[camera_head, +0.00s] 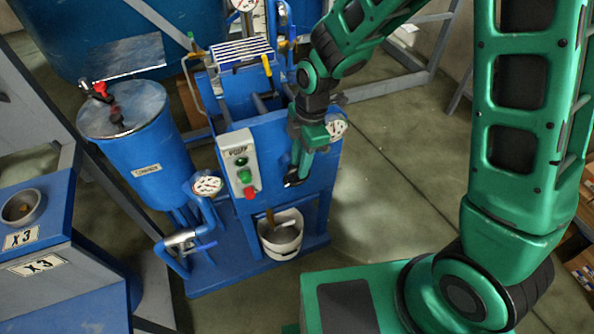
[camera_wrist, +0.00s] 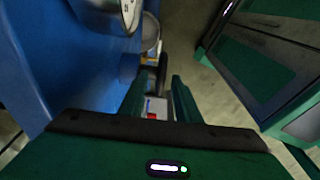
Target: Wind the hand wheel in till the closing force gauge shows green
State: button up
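My gripper (camera_head: 296,178) points down in front of the blue machine's front panel (camera_head: 315,180), right of the push-button box. In the wrist view its two green fingers (camera_wrist: 159,80) stand apart. A dark upright bar shows between or just beyond their tips; I cannot tell whether it is part of the hand wheel or touches a finger. No whole hand wheel can be made out. A white round gauge (camera_head: 336,127) sits on the panel's right, beside my wrist. A gauge (camera_wrist: 128,10) is cut off at the wrist view's top. No green reading is legible.
The button box (camera_head: 240,163) has green and red buttons. A white bucket (camera_head: 282,238) stands below the panel. A blue tank (camera_head: 140,140) and another gauge (camera_head: 207,185) are to the left. Open floor (camera_head: 390,200) lies to the machine's right.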

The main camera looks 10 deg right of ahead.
jog(key=shift+w+d+r, duration=0.1)
jog(key=shift+d+r, duration=0.05)
jog(key=shift+r, duration=0.95)
jog(key=shift+d+r, duration=0.1)
jog(key=shift+r, duration=0.95)
jog(key=shift+d, duration=0.1)
jog(key=s+d+r+m, duration=0.1)
jog(key=d+r+m, duration=0.25)
jog(key=d, duration=0.35)
jog(key=s+d+r+m+h, duration=0.1)
jog(key=s+d+r+m, duration=0.1)
jog(key=d+m, duration=0.3)
jog(key=s+d+r+m, duration=0.1)
jog(key=d+r+m, duration=0.2)
jog(key=d, duration=0.5)
jog(key=s+d+r+m, duration=0.2)
jog(key=s+d+m, duration=0.4)
jog(key=s+m, duration=0.2)
jog(key=s+d+r+m, duration=0.2)
jog(key=s+d+m, duration=0.5)
jog(key=s+m, duration=0.1)
jog(key=shift+s+r, duration=0.4)
jog(key=shift+s, duration=0.4)
